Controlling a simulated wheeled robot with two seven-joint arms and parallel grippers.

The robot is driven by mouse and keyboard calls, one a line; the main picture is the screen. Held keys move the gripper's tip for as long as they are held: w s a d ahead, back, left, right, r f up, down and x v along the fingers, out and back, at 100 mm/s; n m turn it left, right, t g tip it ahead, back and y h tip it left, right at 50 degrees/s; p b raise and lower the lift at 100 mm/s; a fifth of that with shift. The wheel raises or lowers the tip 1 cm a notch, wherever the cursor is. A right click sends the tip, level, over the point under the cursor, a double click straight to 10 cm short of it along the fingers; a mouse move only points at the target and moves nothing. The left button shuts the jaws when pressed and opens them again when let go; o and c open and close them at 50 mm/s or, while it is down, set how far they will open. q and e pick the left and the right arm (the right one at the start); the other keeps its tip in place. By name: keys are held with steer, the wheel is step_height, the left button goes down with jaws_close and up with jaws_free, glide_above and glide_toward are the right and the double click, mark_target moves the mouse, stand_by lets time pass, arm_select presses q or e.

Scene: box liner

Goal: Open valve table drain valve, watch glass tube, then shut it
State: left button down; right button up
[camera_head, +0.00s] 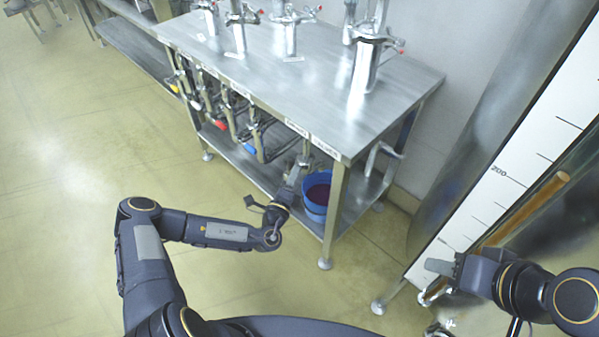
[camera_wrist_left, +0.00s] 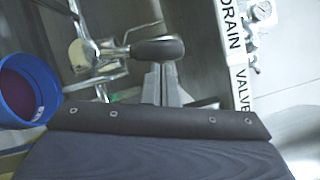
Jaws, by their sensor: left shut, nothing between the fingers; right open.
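The steel valve table (camera_head: 330,115) stands in the middle of the head view with its drain valve label (camera_head: 310,138) on the front edge. The label also shows in the left wrist view (camera_wrist_left: 236,55). There, the drain valve's dark lever handle (camera_wrist_left: 158,48) lies just beyond the tips of my left gripper (camera_wrist_left: 165,85). That gripper (camera_head: 294,176) is shut and empty beside the valve, under the table edge. I cannot tell whether it touches the handle. An amber glass tube (camera_head: 532,206) stands at right by a white scale. My right gripper (camera_head: 445,266) is open in front of it.
A blue bucket (camera_head: 314,206) holding dark red liquid stands on the lower shelf; it also shows in the left wrist view (camera_wrist_left: 22,88). Several other valves, with yellow, red and blue handles, line the table front. The floor (camera_head: 70,190) at left is clear.

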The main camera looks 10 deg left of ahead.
arm_select(q)
steer(key=shift+w+a+r+p, duration=0.25)
steer(key=shift+a+p, duration=0.1)
steer(key=shift+p, duration=0.2)
stand_by(0.4)
steer(key=v, duration=0.8)
steer(key=s+d+r+m+g+h, duration=0.1)
steer(key=d+r+m+g+h, duration=0.1)
steer(key=r+m+h, duration=0.45)
steer(key=s+d+r+m+g+h, duration=0.1)
steer(key=s+r+m+g+h, duration=0.1)
steer(key=r+m+h, duration=0.5)
steer(key=s+d+r+m+g, duration=0.3)
steer(key=s+r+m+g, duration=0.6)
steer(key=m+g, duration=0.75)
steer(key=s+a+r+m+t+y, duration=0.2)
steer(key=s+a+m+t+y, duration=0.1)
steer(key=s+a+m+y, duration=0.4)
steer(key=s+a+r+m+t+y+p, duration=0.1)
steer(key=s+a+m+t+y, duration=0.3)
steer(key=m, duration=0.5)
steer(key=s+a+r+y, duration=0.1)
steer(key=s+a+y, duration=0.1)
steer(key=s, duration=0.1)
steer(key=shift+s+a+r+y, duration=0.2)
steer(key=shift+s+a+y, duration=0.1)
steer(key=shift+a+y, duration=0.1)
